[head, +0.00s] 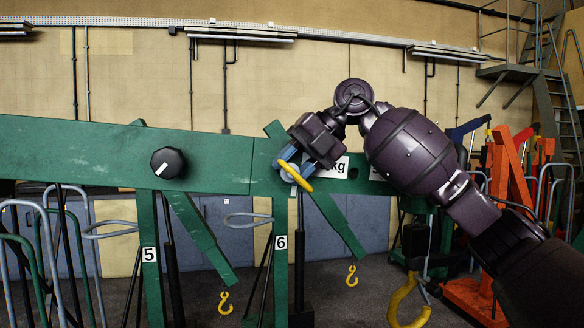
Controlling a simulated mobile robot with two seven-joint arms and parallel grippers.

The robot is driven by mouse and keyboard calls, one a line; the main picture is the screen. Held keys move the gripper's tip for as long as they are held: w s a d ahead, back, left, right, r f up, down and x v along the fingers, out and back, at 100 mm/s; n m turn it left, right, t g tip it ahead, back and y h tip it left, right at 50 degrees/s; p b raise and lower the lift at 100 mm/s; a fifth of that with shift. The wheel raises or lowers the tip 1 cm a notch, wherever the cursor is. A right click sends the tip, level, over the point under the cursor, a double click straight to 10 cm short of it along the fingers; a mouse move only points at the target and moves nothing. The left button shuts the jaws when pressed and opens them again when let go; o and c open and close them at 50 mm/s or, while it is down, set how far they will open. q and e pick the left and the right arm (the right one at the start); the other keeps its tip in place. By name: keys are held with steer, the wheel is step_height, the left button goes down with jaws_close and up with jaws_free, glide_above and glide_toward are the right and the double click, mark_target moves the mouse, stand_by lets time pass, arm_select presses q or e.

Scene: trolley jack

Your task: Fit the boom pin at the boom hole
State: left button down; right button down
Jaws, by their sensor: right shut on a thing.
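My right gripper (297,171) comes in from the right and is shut on the boom pin (296,178), which shows as a yellow ring-shaped handle. The gripper and pin are in front of the green boom (90,158), close to its face near the white weight label. I cannot tell whether the pin touches the boom or is in a hole. The gripper and pin cover the boom surface behind them, and the hole there is hidden. My left gripper is not in view.
A black knob (167,162) sits on the boom to the left. Green legs marked 5 and 6 (281,270) stand below, with yellow hooks (225,302) hanging nearby. An orange jack (506,190) stands at the right. Metal stairs rise at the back right.

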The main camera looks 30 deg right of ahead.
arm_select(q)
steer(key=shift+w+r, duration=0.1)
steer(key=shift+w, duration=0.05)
arm_select(e)
steer(key=shift+w, duration=0.2)
steer(key=c, duration=0.7)
jaws_free()
steer(key=v, duration=0.3)
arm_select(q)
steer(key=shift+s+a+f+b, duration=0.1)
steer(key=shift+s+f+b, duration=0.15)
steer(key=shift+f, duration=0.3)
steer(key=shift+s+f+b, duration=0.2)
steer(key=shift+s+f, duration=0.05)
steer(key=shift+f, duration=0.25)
arm_select(e)
steer(key=v, duration=0.8)
steer(key=shift+s, duration=0.1)
